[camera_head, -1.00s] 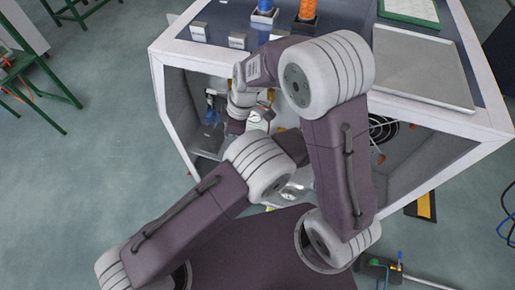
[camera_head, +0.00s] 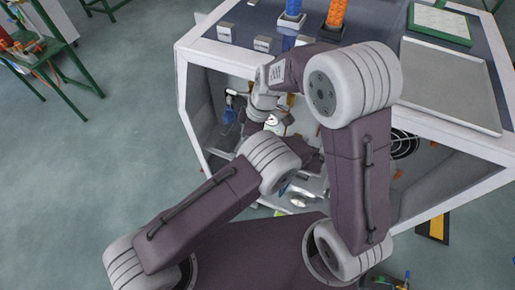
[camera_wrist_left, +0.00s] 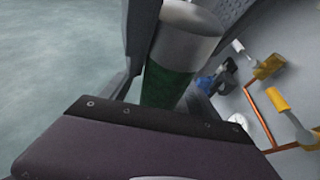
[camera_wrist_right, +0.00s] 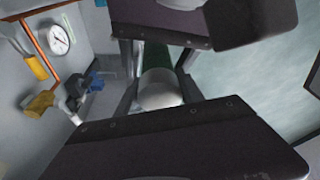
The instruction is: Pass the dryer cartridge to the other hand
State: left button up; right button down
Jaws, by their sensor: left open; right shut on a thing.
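The dryer cartridge is a cylinder with a green body and a pale end. It shows in the left wrist view (camera_wrist_left: 168,84) and in the right wrist view (camera_wrist_right: 158,88). My right gripper (camera_wrist_right: 158,70) is shut on it. My left gripper (camera_wrist_left: 183,45) is open, with its dark fingers around or beside the cartridge; contact cannot be told. In the head view a small white part (camera_head: 272,122) shows between the wrists, in front of the open cabinet. Most of the cartridge and both sets of fingertips are hidden there by my arms.
The white-framed cabinet (camera_head: 457,150) is open in front, with pipes, valves and a gauge (camera_wrist_right: 58,40) inside. On its top stand a blue cylinder (camera_head: 291,14), an orange cylinder (camera_head: 336,14) and a grey tray (camera_head: 447,85). The floor at left is clear; a green stand (camera_head: 45,60) is beyond.

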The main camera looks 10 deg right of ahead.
pick_arm(q)
jog(key=shift+w+a+f, duration=0.2)
jog(key=shift+w+a, duration=0.1)
jog(key=shift+a, duration=0.1)
grip_shut()
pick_arm(e)
jog(key=c, duration=0.7)
grip_release()
jog(key=shift+o, duration=0.2)
jog(key=v, duration=1.2)
